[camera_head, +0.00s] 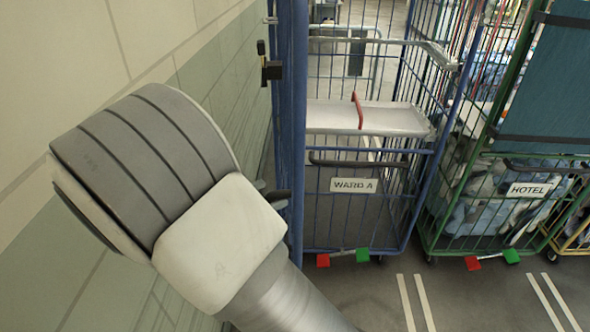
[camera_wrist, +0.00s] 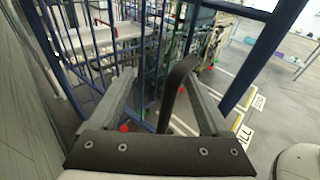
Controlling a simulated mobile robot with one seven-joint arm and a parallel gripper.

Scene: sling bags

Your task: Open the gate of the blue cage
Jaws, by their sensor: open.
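The blue cage (camera_head: 421,175) stands in the middle of the head view, with a "WARD A" label (camera_head: 353,185) on its low front panel. A tall blue barred panel (camera_head: 290,100), seemingly the gate, stands almost edge-on at its left, with a black latch (camera_head: 270,70) on its wall side. In the wrist view, my gripper (camera_wrist: 158,78) is open. A dark curved bar (camera_wrist: 178,88) shows between the fingers, nearer the right one; I cannot tell whether they touch. Blue frame bars (camera_wrist: 262,55) are beyond. In the head view my arm hides most of the gripper.
A tiled wall (camera_head: 120,45) is close on the left. A white shelf (camera_head: 340,117) with a red strap is inside the blue cage. Red (camera_head: 323,260) and green (camera_head: 362,254) pedals sit at its foot. A green "HOTEL" cage (camera_head: 425,215) stands right. The marked floor in front is clear.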

